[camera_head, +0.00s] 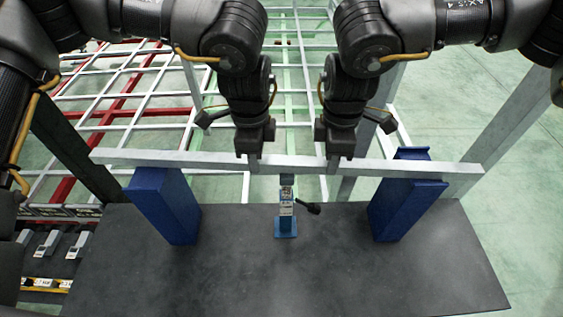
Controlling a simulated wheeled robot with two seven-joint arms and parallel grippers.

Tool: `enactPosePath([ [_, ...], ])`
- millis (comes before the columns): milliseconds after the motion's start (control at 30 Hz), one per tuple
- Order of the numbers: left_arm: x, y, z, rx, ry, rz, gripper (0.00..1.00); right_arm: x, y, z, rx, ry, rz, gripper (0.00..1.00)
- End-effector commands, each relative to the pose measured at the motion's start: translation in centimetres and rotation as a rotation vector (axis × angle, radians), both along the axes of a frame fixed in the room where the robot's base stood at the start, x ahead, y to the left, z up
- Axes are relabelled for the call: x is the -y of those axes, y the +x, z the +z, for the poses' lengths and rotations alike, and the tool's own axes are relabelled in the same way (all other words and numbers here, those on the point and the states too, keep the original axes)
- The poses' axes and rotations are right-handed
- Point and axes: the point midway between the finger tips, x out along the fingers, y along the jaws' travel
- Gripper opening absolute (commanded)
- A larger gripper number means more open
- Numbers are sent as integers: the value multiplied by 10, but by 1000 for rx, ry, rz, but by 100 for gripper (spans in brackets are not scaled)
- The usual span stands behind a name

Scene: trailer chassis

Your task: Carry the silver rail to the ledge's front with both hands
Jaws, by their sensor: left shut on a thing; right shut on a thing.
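The silver rail (215,159) is a long, straight bar lying crosswise above the back edge of the dark ledge (240,265). My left gripper (254,162) is shut on the rail left of its middle. My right gripper (333,163) is shut on it right of its middle. The rail passes over the left blue post (167,207) and through the top of the right blue post (402,210), whose raised lip shows behind it. I cannot tell whether the rail rests on the posts or hangs just above them.
A small blue toggle clamp (286,228) with a black handle stands between the posts, below the rail. The ledge's front is bare. A white and red frame (130,100) lies behind. Small grey parts (47,243) sit at the lower left.

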Motion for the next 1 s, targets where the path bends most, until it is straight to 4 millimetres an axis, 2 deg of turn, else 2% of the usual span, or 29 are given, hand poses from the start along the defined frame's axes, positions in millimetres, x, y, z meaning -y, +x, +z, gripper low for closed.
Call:
enactPosePath([
  [667, 0, 0, 4, 0, -1, -1, 0, 0, 1, 4, 3, 1, -3, 0],
  [1000, 0, 0, 30, 0, 0, -1, 0, 0, 1, 30, 3, 0, -3, 0],
])
